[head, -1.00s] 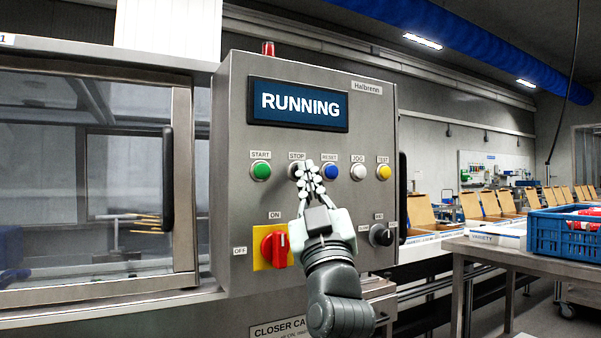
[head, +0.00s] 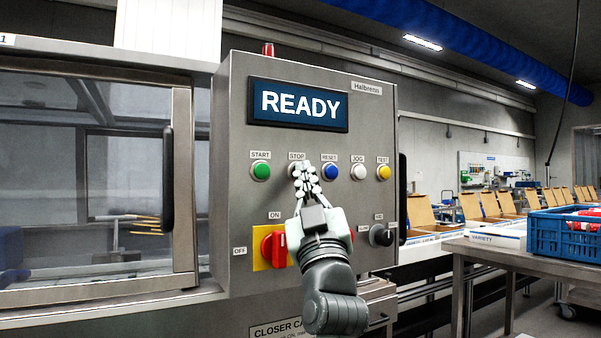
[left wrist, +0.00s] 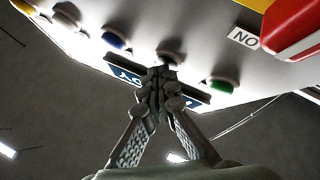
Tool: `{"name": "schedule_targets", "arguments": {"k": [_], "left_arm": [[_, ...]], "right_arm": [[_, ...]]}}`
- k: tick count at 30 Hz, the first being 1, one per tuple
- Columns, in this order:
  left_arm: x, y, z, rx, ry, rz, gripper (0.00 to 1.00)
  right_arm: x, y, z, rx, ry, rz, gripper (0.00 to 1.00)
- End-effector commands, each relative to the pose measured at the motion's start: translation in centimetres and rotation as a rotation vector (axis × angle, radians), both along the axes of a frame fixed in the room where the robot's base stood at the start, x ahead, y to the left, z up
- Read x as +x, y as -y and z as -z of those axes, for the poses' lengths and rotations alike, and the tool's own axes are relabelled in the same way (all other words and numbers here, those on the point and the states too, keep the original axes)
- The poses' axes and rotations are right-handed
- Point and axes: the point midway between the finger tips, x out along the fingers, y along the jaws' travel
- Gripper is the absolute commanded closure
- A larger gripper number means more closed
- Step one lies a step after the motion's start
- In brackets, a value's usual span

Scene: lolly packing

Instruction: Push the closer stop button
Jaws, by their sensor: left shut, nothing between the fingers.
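The closer's grey control panel (head: 232,200) has a row of buttons under a display (head: 298,104) that reads READY. The STOP label (head: 297,156) shows above my left gripper (head: 303,168). The stop button is mostly hidden behind the fingertips in the head view. In the left wrist view the stop button (left wrist: 171,52) shows just beyond the fingertips of my left gripper (left wrist: 160,82). These fingers are shut and empty, at the button; I cannot tell whether they touch it. My right gripper is not in view.
The green START button (head: 261,171) is left of the fingers and the blue RESET button (head: 330,172) is right. A red ON/OFF switch (head: 273,247) and a black knob (head: 381,235) sit lower. A blue crate (head: 560,236) stands on a table at right.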

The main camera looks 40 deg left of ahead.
Motion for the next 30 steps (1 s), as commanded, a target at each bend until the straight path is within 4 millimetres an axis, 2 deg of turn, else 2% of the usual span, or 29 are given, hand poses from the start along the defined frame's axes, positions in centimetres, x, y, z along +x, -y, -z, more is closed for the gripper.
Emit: {"name": "schedule_targets", "arguments": {"k": [7, 18, 30], "left_arm": [[0.0, 0.1, 0.1, -0.001, -0.001, 0.0, 1.0], [-0.7, 1.7, 0.1, -0.001, 0.001, 0.001, 1.0], [-0.9, 2.2, 0.2, -0.001, 0.001, 0.001, 1.0]], "right_arm": [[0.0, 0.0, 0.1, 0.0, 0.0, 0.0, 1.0], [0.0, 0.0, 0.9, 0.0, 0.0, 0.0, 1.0], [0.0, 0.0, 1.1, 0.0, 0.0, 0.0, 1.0]]}}
